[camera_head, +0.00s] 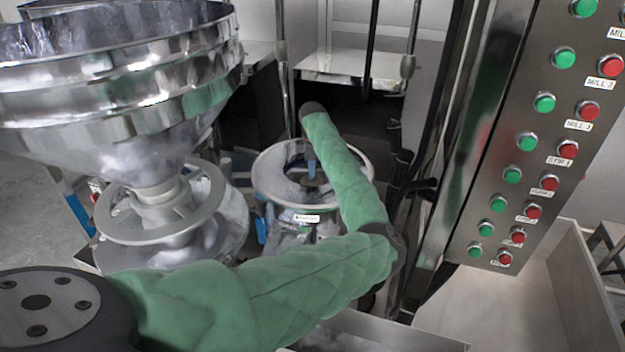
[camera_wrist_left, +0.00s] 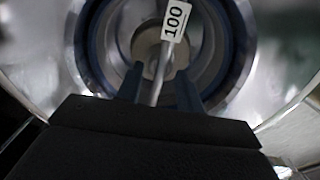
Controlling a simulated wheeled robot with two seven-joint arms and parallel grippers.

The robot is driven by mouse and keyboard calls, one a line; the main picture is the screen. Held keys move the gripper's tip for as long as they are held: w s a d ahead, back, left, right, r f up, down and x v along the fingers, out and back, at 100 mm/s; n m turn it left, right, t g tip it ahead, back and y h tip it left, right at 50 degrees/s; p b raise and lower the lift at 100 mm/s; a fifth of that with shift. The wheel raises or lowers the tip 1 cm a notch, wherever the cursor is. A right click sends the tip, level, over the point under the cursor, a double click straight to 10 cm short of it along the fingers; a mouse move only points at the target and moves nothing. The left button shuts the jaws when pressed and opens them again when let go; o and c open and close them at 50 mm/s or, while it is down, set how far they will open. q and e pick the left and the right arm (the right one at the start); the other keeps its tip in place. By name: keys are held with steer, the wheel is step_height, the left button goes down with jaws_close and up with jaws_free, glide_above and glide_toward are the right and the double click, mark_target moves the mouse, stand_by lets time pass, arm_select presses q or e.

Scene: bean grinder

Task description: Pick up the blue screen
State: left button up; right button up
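My left arm crosses the head view in its green sleeve, with its dark wrist end above a round metal drum (camera_head: 268,190). In the wrist view my left gripper (camera_wrist_left: 160,70) has its two blue-grey fingers apart. A thin metal rod lies in the gap between them, with a white tag reading "100" (camera_wrist_left: 174,20) at its upper part. Beyond the fingers is a round blue ring (camera_wrist_left: 238,60), probably the blue screen, inside a shiny metal rim. I see no clear contact between the fingers and the rod. My right gripper is not in view.
A large shiny metal funnel (camera_head: 110,85) stands at the left, close to my arm. A control panel (camera_head: 520,210) with green and red buttons stands at the right. A metal shelf (camera_head: 345,66) lies behind the drum. A metal trough (camera_head: 530,300) is at lower right.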

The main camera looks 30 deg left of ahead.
arm_select(q)
steer(key=shift+f, duration=0.2)
stand_by(0.7)
jaws_close()
stand_by(1.3)
